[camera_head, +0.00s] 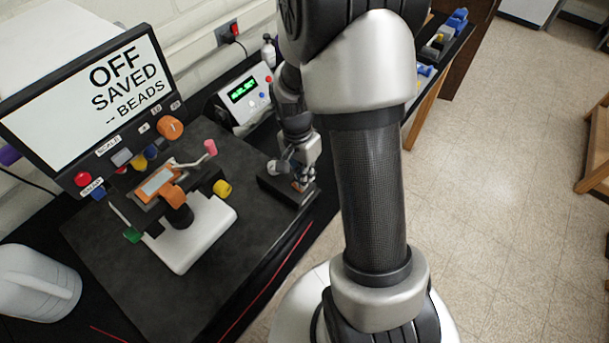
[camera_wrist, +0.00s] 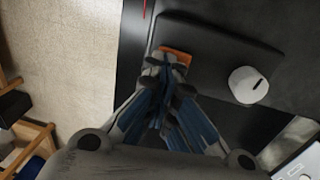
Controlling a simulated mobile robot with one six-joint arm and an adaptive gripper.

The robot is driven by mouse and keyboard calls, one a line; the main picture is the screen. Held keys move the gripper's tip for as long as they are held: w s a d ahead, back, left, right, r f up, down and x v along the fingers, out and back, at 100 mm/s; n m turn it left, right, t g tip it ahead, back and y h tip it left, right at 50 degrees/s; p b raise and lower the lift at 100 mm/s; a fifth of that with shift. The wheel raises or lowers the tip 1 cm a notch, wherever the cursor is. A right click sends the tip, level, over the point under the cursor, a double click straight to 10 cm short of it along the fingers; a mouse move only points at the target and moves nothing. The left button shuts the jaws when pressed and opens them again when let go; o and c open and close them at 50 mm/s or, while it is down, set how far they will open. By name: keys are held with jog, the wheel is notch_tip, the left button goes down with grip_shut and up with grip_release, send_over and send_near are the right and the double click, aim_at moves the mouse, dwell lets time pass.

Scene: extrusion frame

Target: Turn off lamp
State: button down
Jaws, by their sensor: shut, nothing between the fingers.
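A low black box (camera_head: 268,188) sits at the right edge of the dark mat. In the wrist view the box (camera_wrist: 225,50) carries an orange switch (camera_wrist: 175,54) near its end and a white knob (camera_wrist: 248,85) with a black mark. My gripper (camera_wrist: 165,75) is shut and empty, its fingertips at the orange switch and covering part of it. Whether they touch it I cannot tell. In the head view my gripper (camera_head: 300,183) points down over the box. A microscope-like device (camera_head: 180,215) with a white base stands to the left. No lamp is clearly recognisable.
A monitor (camera_head: 90,95) reading "OFF SAVED -- BEADS" stands behind the device. A white instrument (camera_head: 245,95) with a green display is behind my gripper. A white jug (camera_head: 38,283) stands at the lower left. Open floor (camera_head: 490,150) lies to the right.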

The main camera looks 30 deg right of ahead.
jog(key=shift+f, duration=0.15)
jog(key=shift+w+a, duration=0.3)
jog(key=shift+w, duration=0.4)
jog(key=shift+w+r+p, duration=0.15)
jog(key=shift+r+p, duration=0.35)
jog(key=shift+r, duration=0.15)
notch_tip(320, 180, up, 13)
jog(key=w+p, duration=0.1)
jog(key=p, duration=0.2)
jog(key=shift+w+a+p, duration=0.15)
jog(key=shift+a+p, duration=0.1)
jog(key=shift+p, duration=0.05)
jog(key=s+r+p, duration=0.1)
jog(key=p, duration=0.5)
jog(key=shift+d, duration=0.15)
